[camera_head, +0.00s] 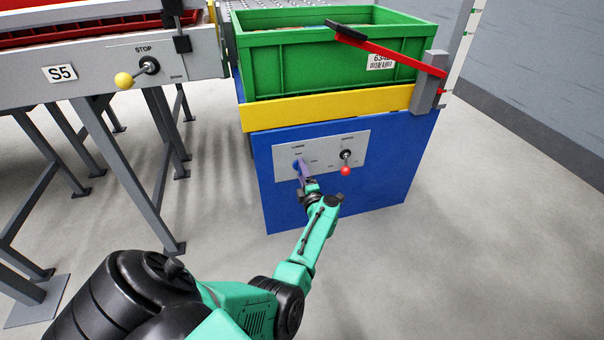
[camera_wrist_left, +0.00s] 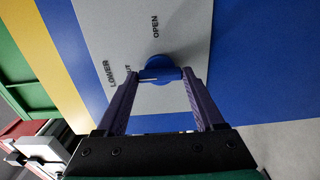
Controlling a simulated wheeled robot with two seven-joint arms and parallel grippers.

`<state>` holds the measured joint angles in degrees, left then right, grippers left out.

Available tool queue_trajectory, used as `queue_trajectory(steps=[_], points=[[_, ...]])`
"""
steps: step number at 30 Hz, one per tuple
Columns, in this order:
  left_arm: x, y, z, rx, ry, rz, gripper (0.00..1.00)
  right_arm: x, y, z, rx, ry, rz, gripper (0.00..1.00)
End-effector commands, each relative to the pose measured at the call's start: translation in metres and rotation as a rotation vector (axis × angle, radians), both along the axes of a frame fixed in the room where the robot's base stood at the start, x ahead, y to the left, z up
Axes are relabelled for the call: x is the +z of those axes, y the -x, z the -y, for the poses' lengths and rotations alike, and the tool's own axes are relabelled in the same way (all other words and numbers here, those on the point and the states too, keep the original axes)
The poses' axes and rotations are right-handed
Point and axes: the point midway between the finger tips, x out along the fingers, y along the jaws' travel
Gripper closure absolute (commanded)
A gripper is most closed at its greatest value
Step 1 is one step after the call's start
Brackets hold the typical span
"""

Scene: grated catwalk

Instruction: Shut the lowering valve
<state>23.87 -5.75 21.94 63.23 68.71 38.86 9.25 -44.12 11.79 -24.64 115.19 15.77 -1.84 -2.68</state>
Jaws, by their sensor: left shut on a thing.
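The lowering valve is a round blue knob (camera_wrist_left: 160,66) on a light grey panel (camera_head: 322,147) on the front of a blue cabinet. In the wrist view the panel reads LOWER and OPEN, with another partly hidden word ending in UT. A short pale mark shows on the knob's near edge, towards the left finger. My left gripper (camera_head: 302,171) reaches the panel from the front. In the wrist view its two purple fingers (camera_wrist_left: 164,76) are shut on the knob, one on each side. In the head view the gripper mostly covers the knob. My right gripper is not in view.
A red-tipped lever (camera_head: 345,165) sits close to the right on the same panel. A green crate (camera_head: 300,65) stands above a yellow band (camera_head: 330,107), with a red bar (camera_head: 395,60) over its right corner. A grey conveyor frame with a yellow-tipped STOP lever (camera_head: 128,79) is left.

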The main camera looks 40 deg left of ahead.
Motion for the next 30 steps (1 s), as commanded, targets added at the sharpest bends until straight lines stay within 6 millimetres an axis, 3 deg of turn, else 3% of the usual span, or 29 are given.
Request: queue_trajectory(steps=[15, 16, 18, 30], points=[[-0.0024, 0.0002, 0.0017, -0.002, 0.018, 0.018, 0.86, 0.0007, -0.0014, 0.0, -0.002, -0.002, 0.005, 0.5], [-0.0024, 0.0002, 0.0017, -0.002, 0.018, 0.018, 0.22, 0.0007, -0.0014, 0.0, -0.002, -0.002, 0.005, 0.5], [-0.0021, 0.0002, 0.0015, -0.002, 0.018, 0.017, 0.0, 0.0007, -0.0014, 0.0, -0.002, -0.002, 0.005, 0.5], [-0.0004, 0.0003, 0.0042, -0.001, 0.016, 0.017, 0.0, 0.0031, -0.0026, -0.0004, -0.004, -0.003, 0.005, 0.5]])
